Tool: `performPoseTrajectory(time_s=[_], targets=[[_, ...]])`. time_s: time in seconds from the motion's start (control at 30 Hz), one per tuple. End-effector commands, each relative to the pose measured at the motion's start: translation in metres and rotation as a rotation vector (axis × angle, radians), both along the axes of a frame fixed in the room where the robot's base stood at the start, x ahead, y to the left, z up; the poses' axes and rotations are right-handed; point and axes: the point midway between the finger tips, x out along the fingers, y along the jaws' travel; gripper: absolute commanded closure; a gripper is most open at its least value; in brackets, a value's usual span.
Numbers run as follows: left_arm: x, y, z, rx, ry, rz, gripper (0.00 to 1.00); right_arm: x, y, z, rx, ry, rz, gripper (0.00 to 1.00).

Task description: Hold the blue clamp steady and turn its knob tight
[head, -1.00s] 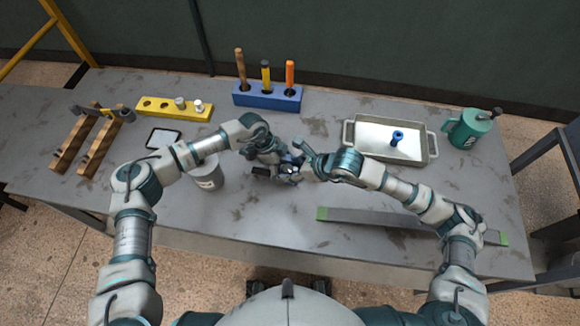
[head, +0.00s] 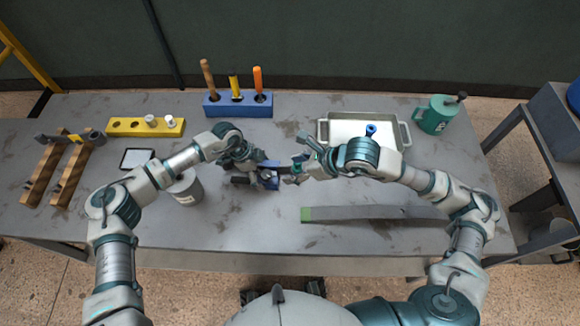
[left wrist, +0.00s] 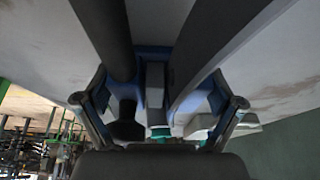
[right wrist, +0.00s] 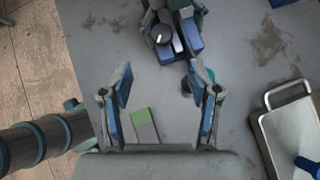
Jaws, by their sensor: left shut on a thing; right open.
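The blue clamp (head: 272,175) is held near the middle of the table by my left gripper (head: 257,172), which is shut on it. In the left wrist view its blue body (left wrist: 152,58) sits between the fingers, beside a dark bar. In the right wrist view the clamp (right wrist: 180,40) is at the top, with a dark round knob (right wrist: 162,33) facing up. My right gripper (head: 303,165) is open, just right of the clamp. In the right wrist view its fingers (right wrist: 165,98) are spread with nothing between them, and the knob lies beyond them.
A grey can (head: 186,190) stands near my left arm. A blue tool block (head: 238,106) is at the back.

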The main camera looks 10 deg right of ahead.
Motion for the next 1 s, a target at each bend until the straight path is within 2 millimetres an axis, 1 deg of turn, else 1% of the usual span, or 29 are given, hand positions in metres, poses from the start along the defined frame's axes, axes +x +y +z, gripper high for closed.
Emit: performPoseTrajectory(time_s=[0.07, 0.17, 0.2, 0.27, 0.3, 0.37, 0.4, 0.47, 0.5, 0.57, 0.6, 0.63, 0.67, 0.7, 0.73, 0.77, 0.8, 0.87, 0.9, 0.97, 1.0], targets=[[-0.001, -0.001, 0.0, 0.0, 0.003, -0.002, 0.67, -0.004, 0.011, 0.007, 0.058, 0.017, 0.025, 0.38], [-0.001, -0.001, -0.001, 0.0, 0.002, -0.003, 0.67, -0.015, 0.035, 0.03, 0.218, 0.067, 0.078, 0.38], [-0.001, -0.001, -0.001, 0.0, 0.003, -0.002, 0.67, -0.02, 0.046, 0.044, 0.309, 0.093, 0.102, 0.38], [-0.001, -0.001, -0.001, 0.0, 0.002, -0.003, 0.67, -0.026, 0.062, 0.072, 0.47, 0.141, 0.132, 0.38], [-0.001, -0.001, -0.001, 0.0, 0.002, -0.003, 0.67, -0.029, 0.07, 0.094, 0.588, 0.173, 0.144, 0.38], [-0.001, -0.001, -0.001, 0.0, 0.003, -0.002, 0.67, -0.028, 0.076, 0.13, 0.769, 0.225, 0.147, 0.38], [-0.001, -0.001, -0.001, 0.0, 0.003, -0.002, 0.67, -0.025, 0.077, 0.153, 0.888, 0.261, 0.139, 0.38], [-0.001, -0.001, -0.001, 0.0, 0.003, -0.002, 0.67, -0.016, 0.073, 0.186, 1.064, 0.315, 0.108, 0.38], [-0.001, -0.001, -0.001, 0.0, 0.002, -0.003, 0.67, -0.006, 0.068, 0.206, 1.18, 0.353, 0.076, 0.38], [-0.001, -0.001, -0.001, 0.0, 0.002, -0.003, 0.67, 0.011, 0.055, 0.232, 1.344, 0.413, 0.013, 0.38], [-0.001, -0.001, -0.001, 0.0, 0.002, -0.003, 0.67, 0.025, 0.045, 0.245, 1.448, 0.455, -0.04, 0.38], [-0.001, -0.001, -0.001, 0.0, 0.003, -0.002, 0.67, 0.037, 0.036, 0.253, 1.522, 0.487, -0.087, 0.38], [-0.001, -0.001, -0.001, 0.0, 0.003, -0.002, 0.67, 0.049, 0.027, 0.259, 1.594, 0.522, -0.14, 0.38], [-0.001, -0.001, -0.001, 0.0, 0.003, -0.002, 0.67, 0.066, 0.014, 0.264, 1.682, 0.57, -0.215, 0.38], [-0.001, -0.001, -0.001, 0.0, 0.003, -0.002, 0.67, 0.078, 0.005, 0.265, 1.743, 0.609, -0.277, 0.38], [-0.001, -0.001, -0.001, 0.0, 0.003, -0.002, 0.67, 0.091, -0.004, 0.264, 1.798, 0.648, -0.344, 0.38], [-0.001, -0.001, -0.001, 0.0, 0.003, -0.002, 0.67, 0.108, -0.017, 0.26, 1.864, 0.704, -0.442, 0.38], [-0.001, -0.001, -0.001, 0.0, 0.003, -0.002, 0.67, 0.132, -0.032, 0.246, 1.941, 0.796, -0.598, 0.38], [-0.001, -0.001, -0.001, 0.0, 0.003, -0.002, 0.67, 0.146, -0.041, 0.234, 1.976, 0.858, -0.709, 0.38], [-0.001, -0.001, -0.001, 0.0, 0.003, -0.002, 0.67, 0.163, -0.052, 0.21, 2.004, 0.963, -0.885, 0.38], [-0.001, -0.001, -0.001, 0.0, 0.003, -0.002, 0.67, 0.171, -0.056, 0.191, 2.002, 1.037, -1.006, 0.38]])
